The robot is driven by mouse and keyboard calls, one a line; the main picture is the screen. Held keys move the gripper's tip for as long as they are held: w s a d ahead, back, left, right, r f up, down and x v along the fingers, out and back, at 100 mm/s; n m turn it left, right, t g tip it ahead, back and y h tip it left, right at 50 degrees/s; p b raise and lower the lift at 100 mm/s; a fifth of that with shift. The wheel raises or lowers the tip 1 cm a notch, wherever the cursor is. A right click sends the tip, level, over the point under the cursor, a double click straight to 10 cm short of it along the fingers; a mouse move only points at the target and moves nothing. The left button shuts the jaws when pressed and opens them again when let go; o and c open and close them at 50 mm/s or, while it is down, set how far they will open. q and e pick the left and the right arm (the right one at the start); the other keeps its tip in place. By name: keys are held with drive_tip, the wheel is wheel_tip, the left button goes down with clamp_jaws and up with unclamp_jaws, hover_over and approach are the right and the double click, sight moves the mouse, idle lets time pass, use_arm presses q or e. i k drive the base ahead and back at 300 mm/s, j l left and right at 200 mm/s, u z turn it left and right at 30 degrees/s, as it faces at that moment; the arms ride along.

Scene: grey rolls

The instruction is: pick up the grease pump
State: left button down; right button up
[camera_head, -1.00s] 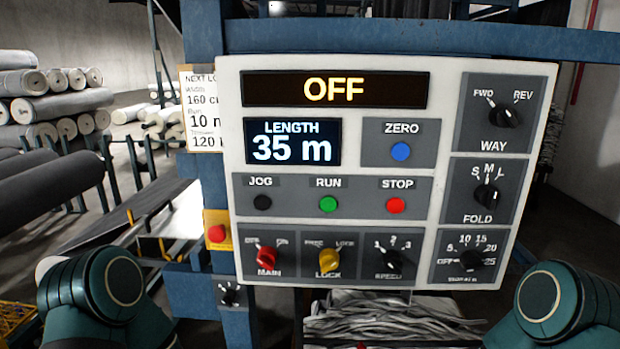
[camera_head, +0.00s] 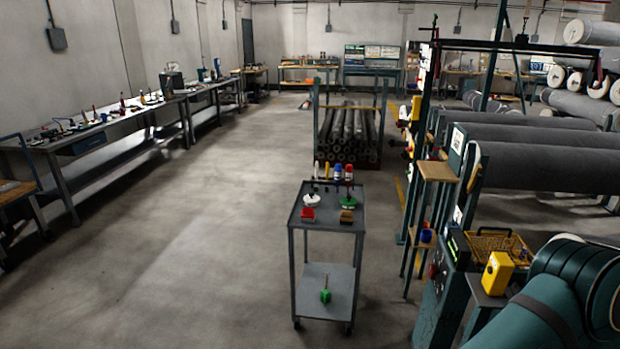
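I cannot pick out the grease pump for certain. A small green thing with a thin upright stem (camera_head: 325,296) stands on the lower shelf of a grey trolley (camera_head: 301,240); it is too small to name. The trolley's top holds a red thing (camera_head: 308,215), a green and white round thing (camera_head: 348,202), a white round thing (camera_head: 312,200) and several upright bottles or tubes at its back edge. Small tools on the long left bench (camera_head: 50,152) are too small to tell apart. Neither gripper is in view.
Open concrete floor (camera_head: 190,240) lies between the left bench and the trolley. A rack of dark rolls (camera_head: 348,135) stands behind the trolley. Machine frames with large grey rolls (camera_head: 550,168) line the right, with a yellow box (camera_head: 497,273) near me. More benches stand at the back wall.

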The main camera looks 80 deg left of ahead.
sight(349, 169)
drive_tip(key=u, duration=2.55)
drive_tip(key=z, duration=1.3)
drive_tip(key=i+j+z, duration=0.15)
drive_tip(key=j, duration=0.2)
drive_tip(key=i+j+z, duration=0.15)
drive_tip(key=j, duration=0.25)
drive_tip(key=i+j+z, duration=0.1)
drive_tip(key=j, duration=0.3)
drive_tip(key=i+j+z, duration=0.15)
drive_tip(key=j, duration=0.25)
drive_tip(key=j+z, duration=0.15)
drive_tip(key=j, duration=0.25)
